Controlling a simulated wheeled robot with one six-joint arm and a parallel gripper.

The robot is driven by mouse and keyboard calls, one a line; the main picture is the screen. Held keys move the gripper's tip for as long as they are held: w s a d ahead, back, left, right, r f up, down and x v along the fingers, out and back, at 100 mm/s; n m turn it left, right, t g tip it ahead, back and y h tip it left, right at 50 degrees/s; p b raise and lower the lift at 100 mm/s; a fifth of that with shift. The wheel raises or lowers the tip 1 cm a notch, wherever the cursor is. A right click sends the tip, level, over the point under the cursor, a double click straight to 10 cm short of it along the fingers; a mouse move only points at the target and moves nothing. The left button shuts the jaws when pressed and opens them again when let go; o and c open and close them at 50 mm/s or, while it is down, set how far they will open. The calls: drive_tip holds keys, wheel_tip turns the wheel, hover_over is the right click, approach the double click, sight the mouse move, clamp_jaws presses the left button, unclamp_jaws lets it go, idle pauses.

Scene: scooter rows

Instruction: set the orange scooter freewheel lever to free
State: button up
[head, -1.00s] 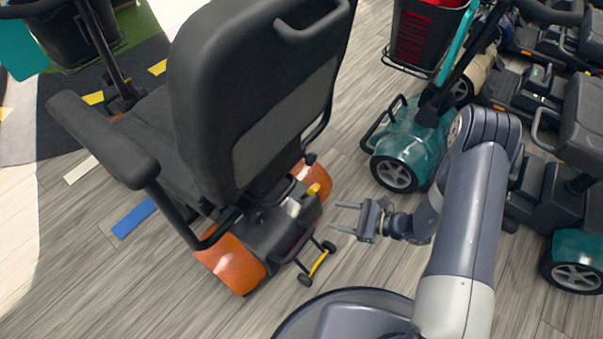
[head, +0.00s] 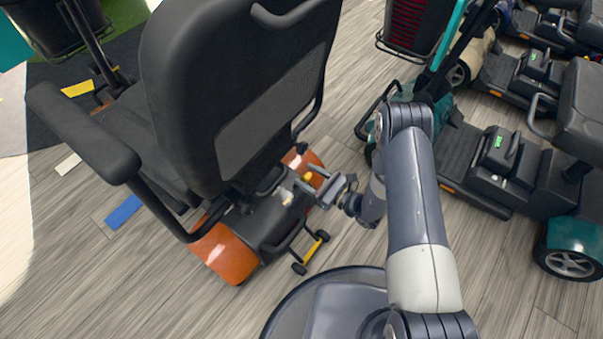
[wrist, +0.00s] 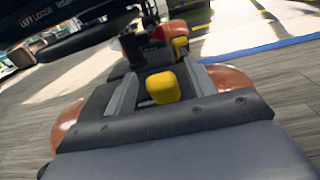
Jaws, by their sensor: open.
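The orange scooter (head: 225,255) stands at centre left in the head view, its rear turned toward me. A yellow lever knob (head: 308,177) shows low behind the seat, above the black rear housing. My gripper (head: 304,178) is open behind the scooter, its fingers reaching in beside the knob. In the wrist view a yellow knob (wrist: 162,87) appears between the two grey fingers (wrist: 160,93), with no grip on it. A second yellow piece (wrist: 181,43) shows beyond it. The lever's base and setting are hidden.
The black seat back (head: 240,100) rises close above my gripper. A small wheeled bar with a yellow part (head: 313,250) sticks out at the scooter's rear. Teal scooters (head: 570,240) stand at right. Grey floor (head: 170,290) is free at lower left.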

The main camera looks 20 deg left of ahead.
drive_tip(key=shift+x, duration=1.5)
drive_tip(key=shift+c, duration=0.2)
clamp_jaws()
